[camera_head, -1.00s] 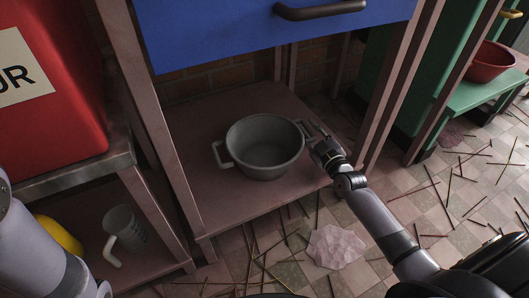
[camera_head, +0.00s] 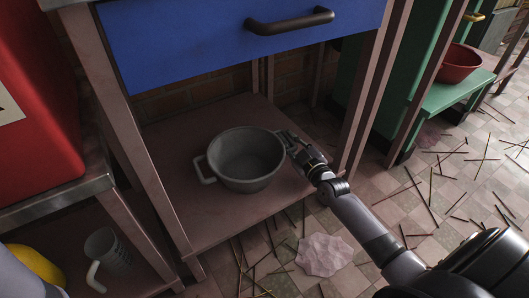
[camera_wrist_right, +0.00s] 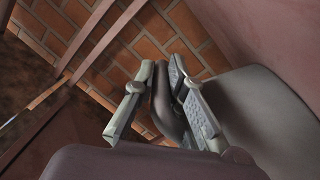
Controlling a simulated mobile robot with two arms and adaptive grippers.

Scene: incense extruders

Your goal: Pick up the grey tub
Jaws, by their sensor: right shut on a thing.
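The grey tub (camera_head: 245,165) is a round, open pot with two side handles, upright at the lower shelf under the blue drawer. Its inside looks empty. My right gripper (camera_head: 287,142) reaches in from the right and is shut on the tub's right handle. In the right wrist view, the right gripper (camera_wrist_right: 168,100) has its two fingers on either side of the dark handle, and the tub's grey wall (camera_wrist_right: 265,115) fills the right side. I cannot tell whether the tub's base touches the shelf. My left gripper is out of view.
The blue drawer (camera_head: 200,50) hangs above the shelf (camera_head: 215,225), between wooden legs. At left stand a red box (camera_head: 35,110), a grey mug (camera_head: 108,250) and a yellow object (camera_head: 38,262). Sticks and a pale crumpled sheet (camera_head: 323,255) lie on the floor. A red bowl (camera_head: 458,65) stands at right.

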